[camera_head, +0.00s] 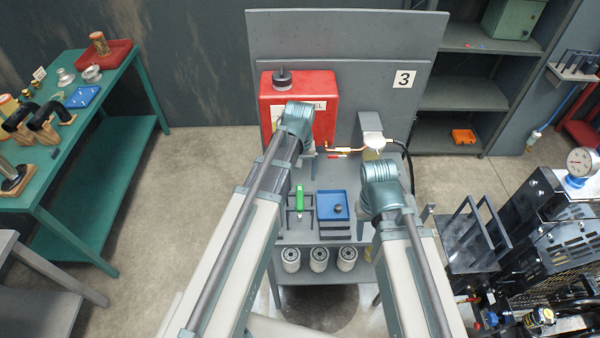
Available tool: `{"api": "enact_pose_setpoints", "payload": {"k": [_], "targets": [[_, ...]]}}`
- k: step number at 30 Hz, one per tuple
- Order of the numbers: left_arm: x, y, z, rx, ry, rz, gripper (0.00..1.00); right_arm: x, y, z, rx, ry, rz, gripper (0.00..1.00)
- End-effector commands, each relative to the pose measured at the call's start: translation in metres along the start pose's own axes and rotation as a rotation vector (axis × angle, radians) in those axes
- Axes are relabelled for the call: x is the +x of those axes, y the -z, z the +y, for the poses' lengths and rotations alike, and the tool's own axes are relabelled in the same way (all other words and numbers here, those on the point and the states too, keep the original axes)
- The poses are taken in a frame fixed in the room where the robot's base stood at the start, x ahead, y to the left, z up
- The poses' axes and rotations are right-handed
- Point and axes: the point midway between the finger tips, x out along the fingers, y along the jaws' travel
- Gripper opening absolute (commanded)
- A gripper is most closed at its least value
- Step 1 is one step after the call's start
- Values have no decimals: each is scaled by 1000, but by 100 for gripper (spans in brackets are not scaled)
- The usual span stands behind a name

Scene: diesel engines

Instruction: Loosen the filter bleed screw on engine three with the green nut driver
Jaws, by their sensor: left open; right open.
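The green nut driver (299,197) shows as a green handle on the grey bench in front of the board marked 3 (404,79); its lower end is hard to make out. A white round part (375,142) with a copper pipe sits under a grey bracket at the board's right. I cannot make out the bleed screw. My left arm reaches up past the driver's left side, its teal joint in front of the red tank (322,94). My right arm's teal joint is right of the blue tray (333,205). Both grippers are hidden behind my arms.
Several white filters (319,259) stand on the lower shelf. A green table (50,195) with parts is at left. Black machinery (560,225) with a gauge crowds the right. Grey shelves (468,95) stand behind.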

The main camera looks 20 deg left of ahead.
Motion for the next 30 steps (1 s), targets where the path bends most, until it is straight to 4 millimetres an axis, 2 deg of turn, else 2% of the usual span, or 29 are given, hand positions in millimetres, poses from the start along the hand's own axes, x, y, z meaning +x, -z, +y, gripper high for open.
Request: {"api": "enact_pose_setpoints", "payload": {"k": [8, 30], "targets": [[15, 0, 0, 0, 0, 0, 85, 14, 1, -1, 0, 0, 0, 50], [84, 0, 0, 0, 0, 0, 85, 84, 5, -8, -12, -3, 1, 50]]}}
